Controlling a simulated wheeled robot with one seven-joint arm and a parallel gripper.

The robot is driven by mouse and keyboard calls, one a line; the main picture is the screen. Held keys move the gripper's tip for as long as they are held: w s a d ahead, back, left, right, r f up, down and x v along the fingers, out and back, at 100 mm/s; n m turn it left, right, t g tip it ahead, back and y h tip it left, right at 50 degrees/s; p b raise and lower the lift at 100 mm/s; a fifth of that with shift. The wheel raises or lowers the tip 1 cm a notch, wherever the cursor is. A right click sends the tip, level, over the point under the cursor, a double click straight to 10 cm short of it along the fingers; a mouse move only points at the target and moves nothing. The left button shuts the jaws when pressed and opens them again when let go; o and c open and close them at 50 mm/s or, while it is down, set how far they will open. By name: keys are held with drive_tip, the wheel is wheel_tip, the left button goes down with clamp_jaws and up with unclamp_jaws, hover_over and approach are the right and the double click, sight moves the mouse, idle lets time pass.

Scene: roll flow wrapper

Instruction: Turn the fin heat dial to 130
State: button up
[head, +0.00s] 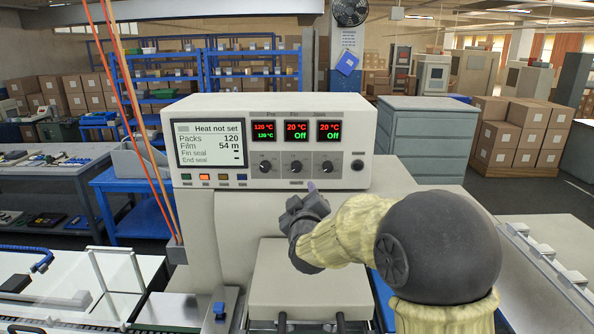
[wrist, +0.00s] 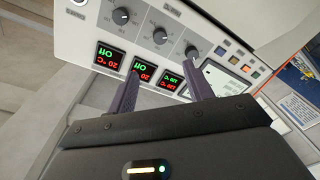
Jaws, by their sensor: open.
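The fin heat dial (head: 296,167) is the middle of three dark knobs on the white control box (head: 268,190). The display above it (head: 297,131) reads 20 °C in red and Off in green. In the wrist view the panel appears upside down, with the middle dial (wrist: 160,35) beyond the fingers. My gripper (head: 311,190) is in front of and below the panel in the head view. In the wrist view my gripper (wrist: 162,68) is open and empty, its two dark fingers pointing toward the knobs, apparently apart from them. The dial's scale numbers are too small to read.
The left dial (head: 265,167) and right dial (head: 327,167) flank the middle one closely. The right display (head: 328,131) reads 20 °C and Off. A status screen (head: 209,144) says "Heat not set". Orange film strands (head: 140,120) run down left of the box.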

sight(297, 169)
drive_tip(key=w+p, duration=0.2)
drive_tip(key=w, duration=0.3)
drive_tip(key=w+a+p, duration=0.1)
drive_tip(key=w+p, duration=0.2)
drive_tip(key=w, duration=0.3)
drive_tip(key=w+p, duration=0.3)
drive_tip(key=w, duration=0.2)
drive_tip(key=shift+w+a, duration=0.2)
drive_tip(key=shift+w, duration=0.1)
drive_tip(key=c, duration=1)
